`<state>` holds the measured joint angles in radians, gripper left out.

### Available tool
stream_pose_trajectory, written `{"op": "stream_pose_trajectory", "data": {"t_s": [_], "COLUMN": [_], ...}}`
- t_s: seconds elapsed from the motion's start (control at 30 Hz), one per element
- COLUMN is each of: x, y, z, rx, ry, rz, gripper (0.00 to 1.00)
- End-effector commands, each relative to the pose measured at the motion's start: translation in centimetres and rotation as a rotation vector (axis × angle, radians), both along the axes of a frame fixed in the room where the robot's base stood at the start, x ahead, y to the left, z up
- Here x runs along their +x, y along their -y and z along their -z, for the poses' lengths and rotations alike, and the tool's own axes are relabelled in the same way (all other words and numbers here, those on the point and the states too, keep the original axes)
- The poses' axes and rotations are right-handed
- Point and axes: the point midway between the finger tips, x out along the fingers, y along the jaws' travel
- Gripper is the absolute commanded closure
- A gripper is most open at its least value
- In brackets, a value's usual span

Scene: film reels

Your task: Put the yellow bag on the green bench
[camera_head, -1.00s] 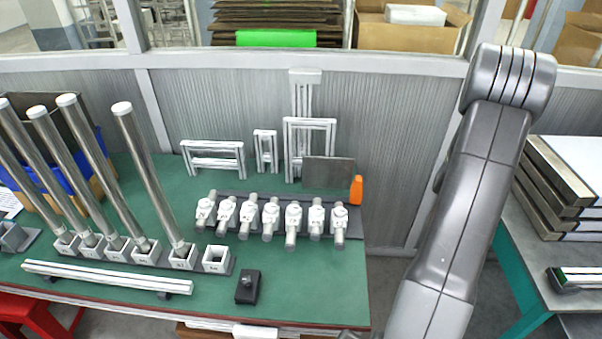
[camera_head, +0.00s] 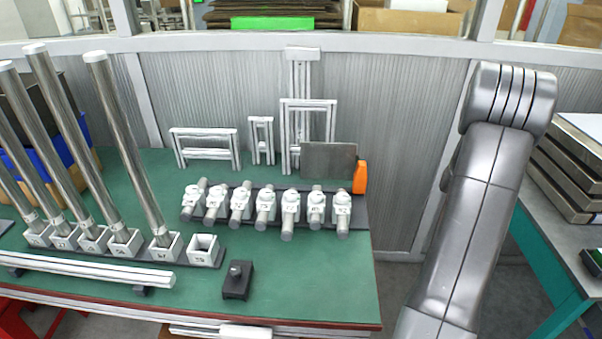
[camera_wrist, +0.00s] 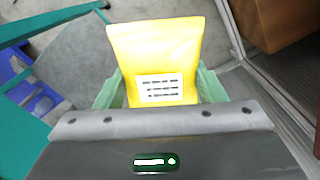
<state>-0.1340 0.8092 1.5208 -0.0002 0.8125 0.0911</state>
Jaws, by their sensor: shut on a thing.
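The yellow bag (camera_wrist: 156,50), with a white printed label, is in the wrist view. My gripper (camera_wrist: 158,92) is shut on its lower part, with a pale green finger on each side. The bag is held above the grey floor, and its gripped end is hidden behind the gripper body. In the head view my arm is at the right, and neither the gripper nor the bag shows there. A long table with a green top (camera_head: 300,290) and a red edge fills the lower left of the head view.
On the green top stand tall metal tubes (camera_head: 135,150), a row of white clamps (camera_head: 240,205), an orange bottle (camera_head: 360,177) and a small black block (camera_head: 237,280). Its front right part is bare. A grey-topped table (camera_head: 545,215) with stacked panels (camera_head: 570,180) stands at the right.

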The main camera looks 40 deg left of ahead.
Motion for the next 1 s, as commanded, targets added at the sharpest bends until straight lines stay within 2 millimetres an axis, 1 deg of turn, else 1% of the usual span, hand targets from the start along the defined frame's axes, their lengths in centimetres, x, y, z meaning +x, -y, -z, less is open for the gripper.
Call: {"op": "stream_pose_trajectory", "data": {"t_s": [0.03, 0.17, 0.4, 0.6, 0.7, 0.8, 0.9, 1.0], "x": [0.1, -0.6, -3.4, -5.9, -6.7, -7.3, -7.8, -8.5], "y": [-0.4, -1.5, -4.1, -5.6, -6.1, -6.3, -6.8, -8.1], "z": [1.2, 0.9, -1.6, -3.6, -4.1, -4.5, -4.7, -4.8], "rx": [0.0, 0.001, 0.0, 0.001, 0.001, 0.001, 0.001, 0.001], "ry": [0.005, 0.005, 0.006, 0.004, 0.004, 0.003, 0.001, 0.001], "rz": [-0.042, -0.231, -0.711, -1.059, -1.178, -1.253, -1.29, -1.301], "gripper": [0.64, 0.64, 0.64, 0.64, 0.64, 0.64, 0.64, 0.64]}}
